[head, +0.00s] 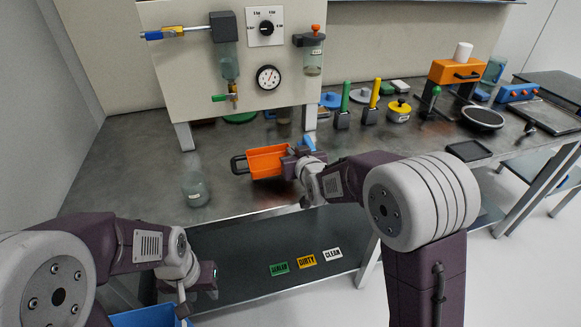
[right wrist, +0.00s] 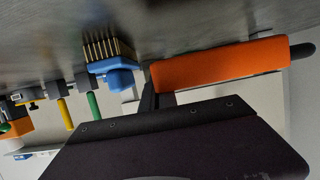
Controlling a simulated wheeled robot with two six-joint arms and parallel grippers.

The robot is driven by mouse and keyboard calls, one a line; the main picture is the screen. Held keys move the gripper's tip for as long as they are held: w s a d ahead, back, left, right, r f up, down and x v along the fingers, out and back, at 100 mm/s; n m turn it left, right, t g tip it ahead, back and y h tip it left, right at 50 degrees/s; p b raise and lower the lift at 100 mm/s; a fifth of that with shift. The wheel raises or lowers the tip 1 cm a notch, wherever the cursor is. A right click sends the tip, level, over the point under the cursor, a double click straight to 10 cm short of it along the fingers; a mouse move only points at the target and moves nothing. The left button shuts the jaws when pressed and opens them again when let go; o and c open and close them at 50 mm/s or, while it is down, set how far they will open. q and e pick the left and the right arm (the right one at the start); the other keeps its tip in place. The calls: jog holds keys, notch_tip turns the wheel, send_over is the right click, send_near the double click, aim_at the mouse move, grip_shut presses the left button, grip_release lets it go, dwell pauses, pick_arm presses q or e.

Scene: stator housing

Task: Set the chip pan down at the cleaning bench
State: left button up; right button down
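The orange chip pan (head: 268,161) has a black loop handle on its left end and is level over the front of the grey metal bench (head: 232,198). My right gripper (head: 293,166) is at the pan's right end. In the right wrist view, its dark fingers (right wrist: 160,97) are close together against the orange pan (right wrist: 220,62); the grip point is mostly hidden. The pan is on or just above the bench top; I cannot tell which. My left gripper (head: 195,280) hangs low at the left, in front of the bench, away from the pan; its fingers are unclear.
A blue brush (right wrist: 114,68) is beside the pan, near my right gripper. A glass jar (head: 195,188) stands left of the pan. A gauge panel (head: 226,62) rises behind. Label cards (head: 306,261) lie on the lower shelf. A blue bin (head: 150,316) is below my left arm.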

jog(key=shift+w+a+f, duration=0.1)
jog(key=shift+a, duration=0.05)
notch_tip(320, 180, down, 4)
jog(key=shift+f+b, duration=0.1)
jog(key=shift+b, duration=0.55)
jog(key=c, duration=1.7)
grip_release()
